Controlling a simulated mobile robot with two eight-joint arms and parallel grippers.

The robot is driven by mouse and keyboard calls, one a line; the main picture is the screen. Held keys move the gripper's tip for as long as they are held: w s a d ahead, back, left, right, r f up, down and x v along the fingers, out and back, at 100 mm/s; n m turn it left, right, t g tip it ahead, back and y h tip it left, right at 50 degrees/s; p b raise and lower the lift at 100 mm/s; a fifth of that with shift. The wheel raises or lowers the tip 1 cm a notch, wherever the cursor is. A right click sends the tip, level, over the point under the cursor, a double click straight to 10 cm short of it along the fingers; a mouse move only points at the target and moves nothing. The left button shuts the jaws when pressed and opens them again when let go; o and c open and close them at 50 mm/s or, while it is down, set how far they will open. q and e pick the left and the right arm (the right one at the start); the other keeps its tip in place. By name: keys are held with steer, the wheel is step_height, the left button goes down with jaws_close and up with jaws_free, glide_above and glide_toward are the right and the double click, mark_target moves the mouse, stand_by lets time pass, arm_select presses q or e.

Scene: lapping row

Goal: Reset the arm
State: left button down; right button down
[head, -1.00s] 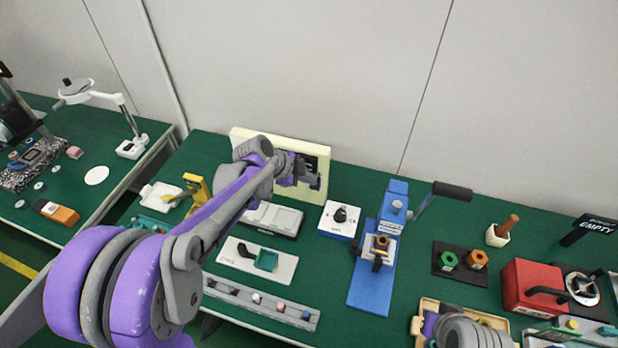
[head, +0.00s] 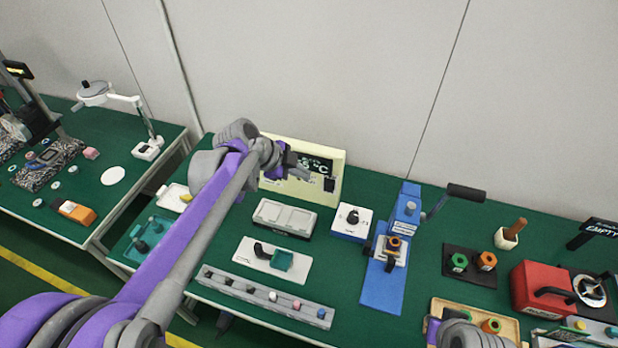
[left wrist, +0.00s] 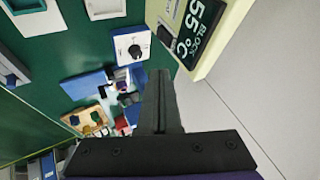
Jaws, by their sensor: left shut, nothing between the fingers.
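My left arm, purple and grey, reaches in from the lower left in the head view. Its left gripper (head: 298,172) is in front of the cream panel (head: 337,160) at the back of the table. In the left wrist view the gripper (left wrist: 160,78) has its two dark fingers together, with nothing between them. The panel's display (left wrist: 197,25) reads 55 °C and BLOCK and is close beside the fingers there. A grey rounded part of my right arm shows at the bottom right of the head view; its gripper is out of frame.
A second bench (head: 75,210) stands at left beyond a gap.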

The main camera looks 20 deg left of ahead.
arm_select(q)
steer(key=shift+s, duration=0.1)
stand_by(0.5)
steer(key=s+f+n+y, duration=0.2)
steer(key=s+f+n, duration=0.2)
steer(key=s+n, duration=0.4)
steer(key=s+f+n+y, duration=0.3)
steer(key=s+n, duration=0.6)
steer(key=s, duration=0.7)
steer(key=shift+f, duration=0.35)
steer(key=shift+w, duration=0.1)
